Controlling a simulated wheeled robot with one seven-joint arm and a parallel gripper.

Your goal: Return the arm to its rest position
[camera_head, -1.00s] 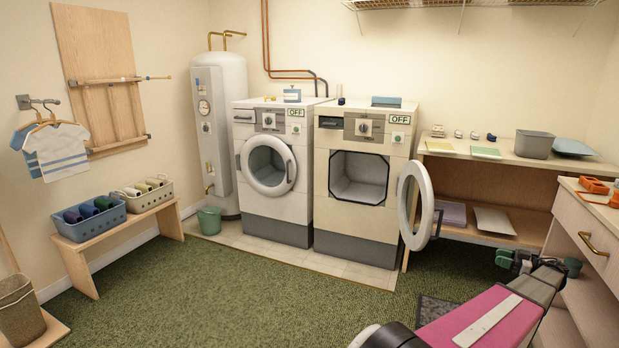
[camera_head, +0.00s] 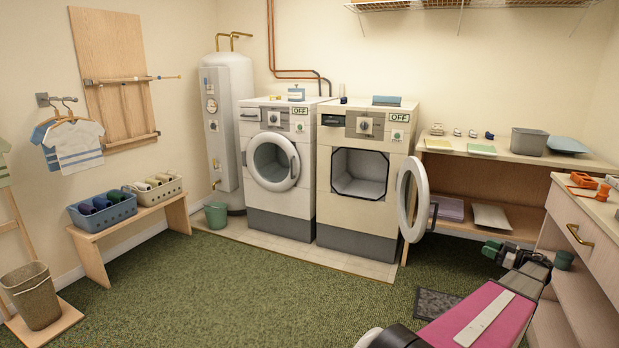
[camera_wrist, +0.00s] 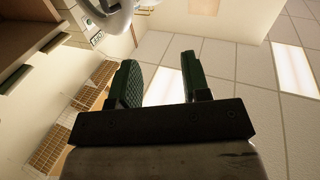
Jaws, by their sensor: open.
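My arm reaches in from the bottom right of the head view, with its pink link in front. My gripper (camera_head: 493,250) is at the far end, in front of the lower shelf unit and left of the drawer counter. In the wrist view my gripper (camera_wrist: 160,80) shows two green ridged fingers spread apart with nothing between them. The wrist camera faces up toward the ceiling tiles and the wire shelf.
The right-hand machine (camera_head: 366,180) has its round door (camera_head: 412,198) swung open, left of my gripper. The drawer counter (camera_head: 583,230) stands close on the right. The green carpet (camera_head: 270,295) is clear in the middle. A bench (camera_head: 90,255) holds two baskets.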

